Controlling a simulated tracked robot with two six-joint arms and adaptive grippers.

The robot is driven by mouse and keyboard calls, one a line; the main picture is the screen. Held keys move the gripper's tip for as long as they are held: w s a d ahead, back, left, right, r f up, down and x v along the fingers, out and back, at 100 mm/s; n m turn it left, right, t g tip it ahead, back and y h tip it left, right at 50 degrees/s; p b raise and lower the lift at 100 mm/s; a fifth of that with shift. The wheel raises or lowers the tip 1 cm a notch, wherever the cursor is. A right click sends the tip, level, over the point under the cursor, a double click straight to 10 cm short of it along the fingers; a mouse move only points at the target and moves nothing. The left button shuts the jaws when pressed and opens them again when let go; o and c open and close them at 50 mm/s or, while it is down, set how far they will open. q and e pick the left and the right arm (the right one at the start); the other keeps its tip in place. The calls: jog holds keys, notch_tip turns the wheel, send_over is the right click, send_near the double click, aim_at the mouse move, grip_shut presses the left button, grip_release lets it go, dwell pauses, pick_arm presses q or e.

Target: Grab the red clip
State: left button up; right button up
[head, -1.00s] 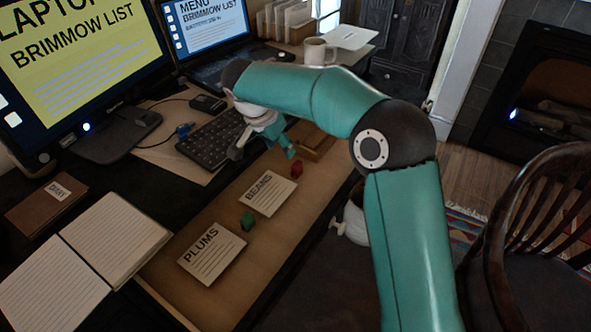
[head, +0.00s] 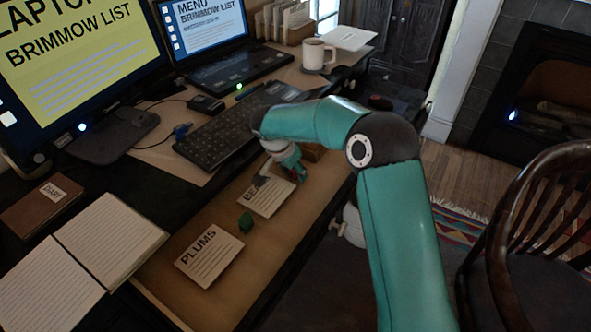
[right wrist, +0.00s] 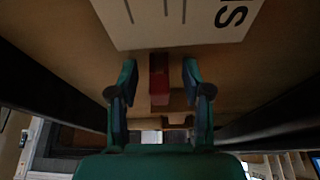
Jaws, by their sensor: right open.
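The red clip (right wrist: 159,80) lies in the drawer beside the BEANS card (head: 266,194). In the right wrist view it sits between the two fingers of my right gripper (right wrist: 160,68), with a gap on each side. In the head view my right gripper (head: 292,164) is low over the drawer at the right end of the BEANS card, and it mostly hides the clip. The gripper is open and holds nothing. My left gripper is not in view.
A green clip (head: 245,222) lies between the BEANS card and the PLUMS card (head: 210,256). The keyboard (head: 214,136) and a white mug (head: 317,54) are on the desk.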

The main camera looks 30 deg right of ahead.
jog(key=c, duration=0.9)
jog(key=shift+o, duration=0.2)
jog(key=shift+r, duration=0.1)
